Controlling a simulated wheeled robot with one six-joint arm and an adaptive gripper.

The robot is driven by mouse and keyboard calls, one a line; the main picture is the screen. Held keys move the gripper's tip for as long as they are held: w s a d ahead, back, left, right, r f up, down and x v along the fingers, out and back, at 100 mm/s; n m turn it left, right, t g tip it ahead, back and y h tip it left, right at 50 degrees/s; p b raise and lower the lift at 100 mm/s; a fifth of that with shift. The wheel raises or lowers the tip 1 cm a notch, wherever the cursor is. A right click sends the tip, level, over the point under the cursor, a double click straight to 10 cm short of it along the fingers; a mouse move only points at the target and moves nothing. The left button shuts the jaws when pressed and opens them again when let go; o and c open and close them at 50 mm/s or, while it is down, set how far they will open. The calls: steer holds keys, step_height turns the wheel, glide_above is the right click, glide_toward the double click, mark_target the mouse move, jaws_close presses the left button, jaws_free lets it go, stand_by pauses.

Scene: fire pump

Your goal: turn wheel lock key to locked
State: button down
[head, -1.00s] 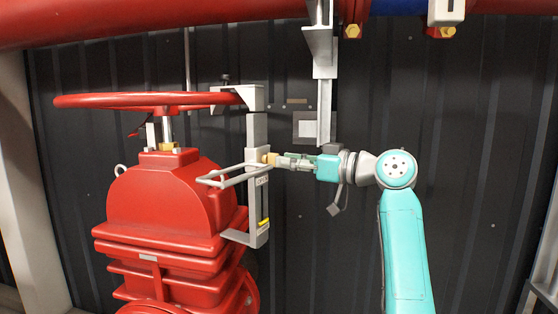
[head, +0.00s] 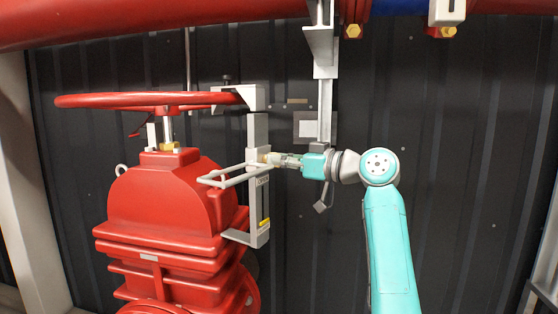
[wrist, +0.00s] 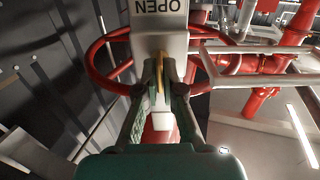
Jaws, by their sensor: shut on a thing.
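The wheel lock (head: 258,190) is a grey upright bracket beside the red valve, reaching up to the rim of the red handwheel (head: 150,100). A small brass-coloured key (head: 265,158) sits on its right side at mid height. My gripper (head: 275,159) comes from the right and is shut on the key. In the wrist view, the two green fingers close around the thin key (wrist: 155,78), just below the grey lock body (wrist: 160,42). The lock body bears the word OPEN, upside down in this view. The fingers hide part of the key.
Grey bent bars (head: 225,175) stick out to the left of the lock, near the red valve body (head: 165,205). A grey bracket (head: 325,85) hangs from above, close over my wrist. The dark wall to the right is mostly clear.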

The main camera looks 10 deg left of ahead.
steer(key=shift+n, duration=0.4)
steer(key=n, duration=0.3)
steer(key=shift+n, duration=0.3)
steer(key=n, duration=0.4)
steer(key=shift+s+n, duration=0.1)
steer(key=shift+n, duration=0.2)
steer(key=n, duration=0.4)
steer(key=shift+f, duration=0.15)
steer(key=shift+f+n, duration=0.1)
steer(key=shift+n, duration=2.4)
steer(key=c, duration=1.3)
jaws_free()
steer(key=shift+s, duration=0.1)
